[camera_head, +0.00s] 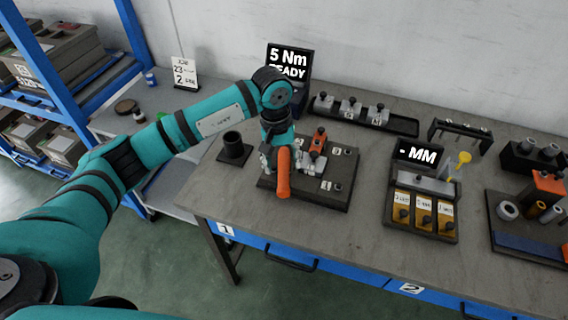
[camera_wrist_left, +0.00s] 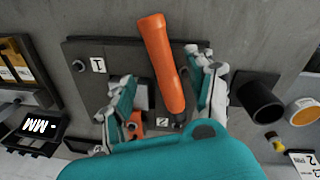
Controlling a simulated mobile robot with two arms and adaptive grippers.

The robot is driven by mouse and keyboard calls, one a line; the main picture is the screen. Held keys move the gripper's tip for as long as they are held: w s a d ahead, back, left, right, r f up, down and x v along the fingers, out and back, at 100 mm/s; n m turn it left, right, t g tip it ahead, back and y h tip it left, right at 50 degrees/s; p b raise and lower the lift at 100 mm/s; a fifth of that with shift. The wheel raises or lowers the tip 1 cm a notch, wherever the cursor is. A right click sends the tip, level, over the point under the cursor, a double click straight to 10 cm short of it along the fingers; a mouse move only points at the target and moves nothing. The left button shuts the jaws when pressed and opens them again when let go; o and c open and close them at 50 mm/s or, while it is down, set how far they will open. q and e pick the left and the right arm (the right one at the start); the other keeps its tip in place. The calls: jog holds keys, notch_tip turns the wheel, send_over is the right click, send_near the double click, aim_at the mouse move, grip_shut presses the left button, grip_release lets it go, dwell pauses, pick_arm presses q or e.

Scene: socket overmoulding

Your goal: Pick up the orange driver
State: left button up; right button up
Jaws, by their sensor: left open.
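The orange driver (camera_head: 283,177) is at the front left of a dark fixture board (camera_head: 335,190), with its rounded handle end towards the table's front edge. In the left wrist view the driver (camera_wrist_left: 160,58) runs between the two fingers, closer to the right-hand one, and its dark tip end is by the label 2. My left gripper (camera_head: 281,156) is over the board at the driver. In the left wrist view this gripper (camera_wrist_left: 165,92) has its fingers apart. I cannot tell whether a finger touches the driver. My right gripper is out of view.
A dark cup-like holder (camera_head: 233,147) stands left of the board. An orange-topped part (camera_head: 318,141) is on the board. Behind are a "5 Nm READY" display (camera_head: 288,62) and a tray of grey parts (camera_head: 365,115). To the right is a yellow-bin unit (camera_head: 423,212). The table front is clear.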

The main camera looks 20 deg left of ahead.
aim_at(284, 173)
pick_arm(q)
jog(key=shift+f+p, duration=0.4)
jog(key=shift+f, duration=0.15)
notch_tip(284, 173, down, 4)
jog(key=shift+r+p, duration=0.15)
jog(key=shift+p, duration=0.65)
jog(key=shift+d+f, duration=0.1)
jog(key=shift+f, duration=0.3)
jog(key=shift+c, duration=0.3)
jog(key=shift+w+r, duration=0.1)
grip_shut()
